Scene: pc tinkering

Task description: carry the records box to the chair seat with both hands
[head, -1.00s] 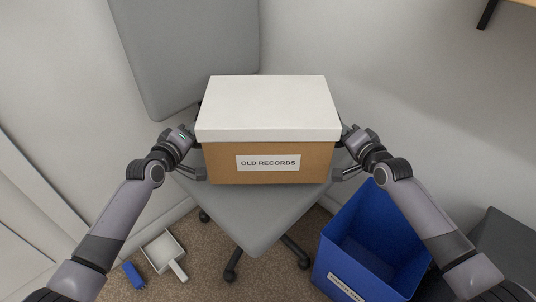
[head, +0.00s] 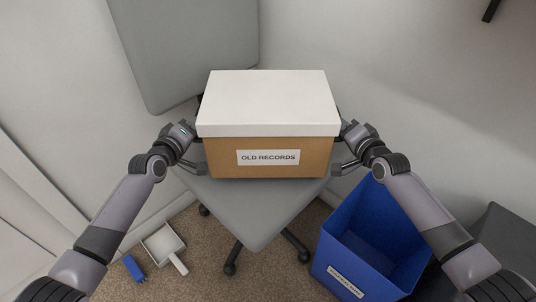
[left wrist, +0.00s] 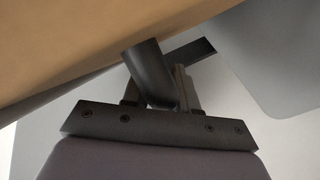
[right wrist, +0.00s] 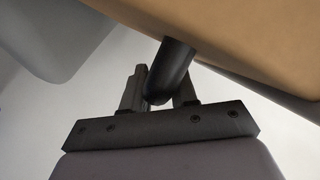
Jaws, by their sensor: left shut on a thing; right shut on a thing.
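The records box (head: 268,160), brown with a white lid and an "OLD RECORDS" label, is level over the grey chair seat (head: 252,215) in the head view. I cannot tell whether its underside touches the seat. My left gripper (head: 194,148) is at the box's left side, shut on a dark bar-like handle (left wrist: 148,72). My right gripper (head: 343,150) is at the right side, shut on a matching handle (right wrist: 172,68). Brown box wall fills the top of both wrist views. The box hides the rear of the seat.
The grey chair back (head: 185,50) rises behind the box at the left. A blue bin (head: 330,250) stands on the floor at the front right. A white dustpan (head: 163,243) and blue brush (head: 133,268) lie at the front left. Walls close in behind.

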